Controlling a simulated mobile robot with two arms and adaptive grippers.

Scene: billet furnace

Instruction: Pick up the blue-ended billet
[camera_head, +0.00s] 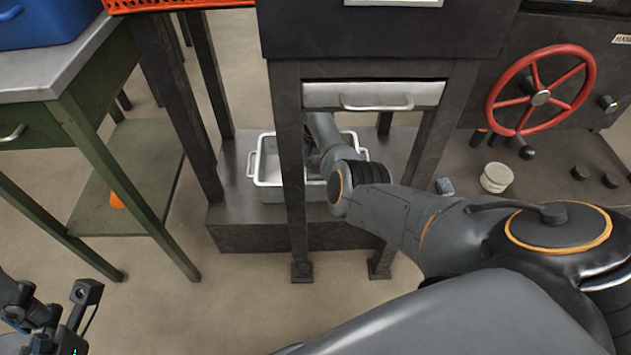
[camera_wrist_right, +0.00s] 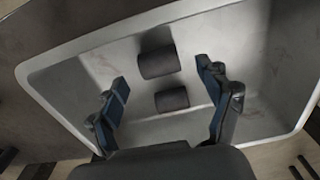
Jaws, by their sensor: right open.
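In the right wrist view, two short dark cylinders, likely billets, lie apart in a white tray: the upper billet (camera_wrist_right: 158,62) and the lower billet (camera_wrist_right: 172,100). No blue end shows on either, so I cannot tell which is blue-ended. My right gripper (camera_wrist_right: 161,72) is open above the tray, its fingers on either side of the billets in the picture, nothing held. In the head view, the white tray (camera_head: 270,172) stands under the furnace; my right arm and a frame leg hide the right gripper and the billets. My left gripper (camera_head: 78,305) is at the lower left; its jaws are unclear.
The tray stands on a dark low plinth (camera_head: 270,235) between frame legs (camera_head: 290,170). A closed drawer (camera_head: 372,95) is above. At the right are a red handwheel (camera_head: 540,97), a pale round pot (camera_head: 496,177) and a small blue-grey block (camera_head: 445,186). A green table (camera_head: 60,110) stands left.

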